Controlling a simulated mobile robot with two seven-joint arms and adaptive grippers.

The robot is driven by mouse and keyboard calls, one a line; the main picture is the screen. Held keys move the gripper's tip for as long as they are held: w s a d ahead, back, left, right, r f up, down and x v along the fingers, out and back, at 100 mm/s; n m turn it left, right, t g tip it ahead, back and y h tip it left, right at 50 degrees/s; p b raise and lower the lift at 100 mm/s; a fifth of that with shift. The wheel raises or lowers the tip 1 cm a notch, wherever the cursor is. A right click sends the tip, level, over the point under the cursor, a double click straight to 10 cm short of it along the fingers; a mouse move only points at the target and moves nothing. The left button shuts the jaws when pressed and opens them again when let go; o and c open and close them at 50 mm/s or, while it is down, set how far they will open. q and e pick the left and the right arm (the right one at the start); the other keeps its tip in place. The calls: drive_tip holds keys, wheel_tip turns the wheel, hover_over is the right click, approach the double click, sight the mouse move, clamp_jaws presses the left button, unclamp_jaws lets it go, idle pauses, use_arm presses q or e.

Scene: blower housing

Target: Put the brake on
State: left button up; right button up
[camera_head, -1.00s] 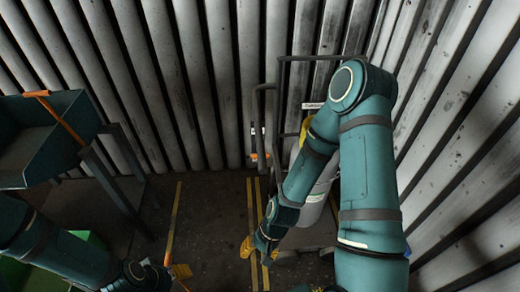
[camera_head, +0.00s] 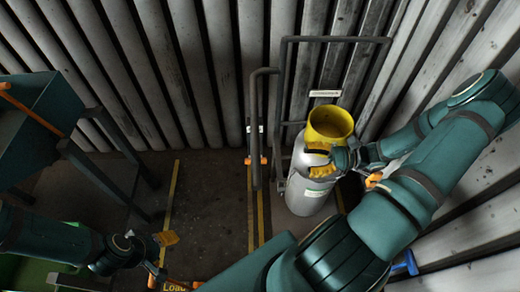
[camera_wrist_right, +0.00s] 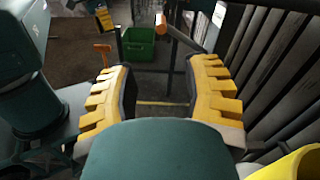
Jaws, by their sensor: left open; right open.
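No part can be told for certain as the brake. A small orange part (camera_head: 250,160) shows low by the dark tubular frame of a cart (camera_head: 284,110) in the head view. In the right wrist view an orange-tipped handle (camera_wrist_right: 162,24) lies ahead, beyond the fingers. My right gripper (camera_head: 318,160) is open in front of the grey cylinder, just below its yellow collar; its spread yellow fingers (camera_wrist_right: 163,90) hold nothing. My left gripper (camera_head: 168,258) is open at the lower left, low over the floor, apart from the cart.
The grey cylinder (camera_head: 306,196) with its yellow collar (camera_head: 330,122) stands upright at the cart. A teal bin on legs (camera_head: 40,125) stands at the left. A green crate (camera_wrist_right: 137,45) is on the floor. Ribbed metal walls close the back and right. Floor between yellow lines is clear.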

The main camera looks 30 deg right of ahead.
sight(264, 159)
drive_tip(key=x, duration=0.4)
drive_tip(key=b+x, duration=0.1)
drive_tip(key=x, duration=0.4)
drive_tip(key=b+x, duration=0.1)
drive_tip(key=x, duration=0.3)
drive_tip(key=shift+w+a+r, duration=0.15)
drive_tip(key=shift+a+r, duration=0.05)
drive_tip(key=shift+r, duration=0.1)
clamp_jaws()
